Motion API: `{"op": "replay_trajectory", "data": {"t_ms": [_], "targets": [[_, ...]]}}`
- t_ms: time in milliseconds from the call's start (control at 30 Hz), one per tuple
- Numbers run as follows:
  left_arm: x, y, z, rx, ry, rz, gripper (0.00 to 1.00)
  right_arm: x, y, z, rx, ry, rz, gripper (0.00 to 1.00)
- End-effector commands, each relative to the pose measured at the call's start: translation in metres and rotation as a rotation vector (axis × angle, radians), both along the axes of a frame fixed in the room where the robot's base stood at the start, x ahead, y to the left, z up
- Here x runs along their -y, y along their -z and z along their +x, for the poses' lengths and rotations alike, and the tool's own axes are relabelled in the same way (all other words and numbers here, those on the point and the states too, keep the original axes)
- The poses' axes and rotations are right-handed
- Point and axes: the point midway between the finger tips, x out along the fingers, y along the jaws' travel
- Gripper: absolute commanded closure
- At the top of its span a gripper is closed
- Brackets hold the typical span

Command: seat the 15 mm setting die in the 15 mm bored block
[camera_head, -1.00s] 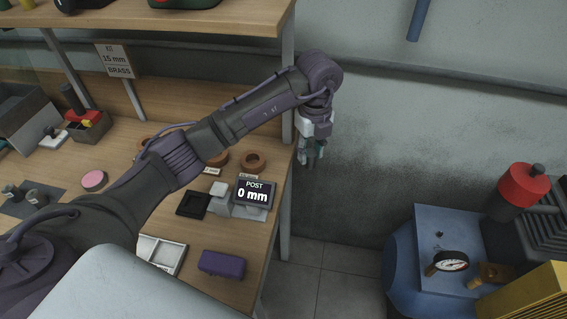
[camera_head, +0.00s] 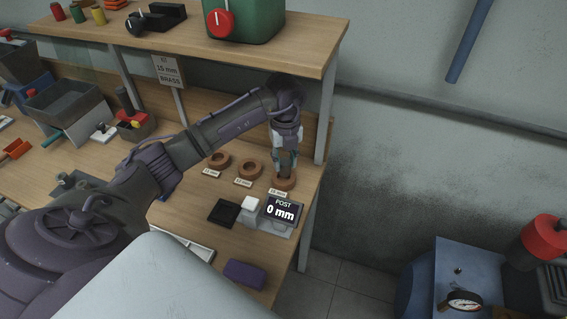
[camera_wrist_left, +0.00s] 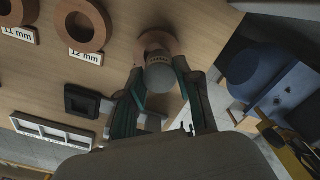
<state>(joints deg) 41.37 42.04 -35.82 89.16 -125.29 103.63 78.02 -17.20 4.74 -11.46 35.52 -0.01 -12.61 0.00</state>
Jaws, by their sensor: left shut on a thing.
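My left gripper (camera_head: 287,165) points down over the rightmost round brown bored block (camera_head: 285,184) at the bench's right end. In the left wrist view the gripper (camera_wrist_left: 160,80) is shut on a grey, round-ended setting die (camera_wrist_left: 160,78). The bored block (camera_wrist_left: 158,42) shows just behind the die, which covers much of its bore. I cannot tell whether the die touches or enters the bore. The block's small label is too small to read surely. A second bored block (camera_head: 250,169) and a third (camera_head: 218,161) stand to its left. My right gripper is not in view.
A black square tray (camera_head: 223,212) and a purple case (camera_head: 245,274) lie nearby. A shelf (camera_head: 300,60) overhangs, and the bench ends at right.

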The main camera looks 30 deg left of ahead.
Motion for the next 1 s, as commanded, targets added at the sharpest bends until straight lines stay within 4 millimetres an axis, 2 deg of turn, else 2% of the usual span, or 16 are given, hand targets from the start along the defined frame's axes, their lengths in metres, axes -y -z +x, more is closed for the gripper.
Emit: {"op": "replay_trajectory", "data": {"t_ms": [167, 400, 733, 767, 900, 1000], "targets": [[-0.005, 0.005, -0.001, 0.0, 0.001, -0.002, 1.0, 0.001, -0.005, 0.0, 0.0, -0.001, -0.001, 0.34], [-0.004, 0.034, -0.002, -0.001, 0.001, -0.002, 1.0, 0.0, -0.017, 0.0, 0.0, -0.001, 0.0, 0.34], [-0.005, 0.039, -0.001, 0.001, 0.001, 0.0, 1.0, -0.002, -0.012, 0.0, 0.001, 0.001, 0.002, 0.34], [-0.005, 0.039, -0.001, 0.001, 0.001, -0.001, 0.63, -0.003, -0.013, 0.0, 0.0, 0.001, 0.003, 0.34], [-0.005, 0.038, -0.001, 0.0, 0.001, 0.0, 0.41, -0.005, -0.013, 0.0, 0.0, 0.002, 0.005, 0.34], [-0.005, 0.038, -0.001, 0.0, 0.001, 0.0, 0.41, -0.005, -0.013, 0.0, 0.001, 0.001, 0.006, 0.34]]}}
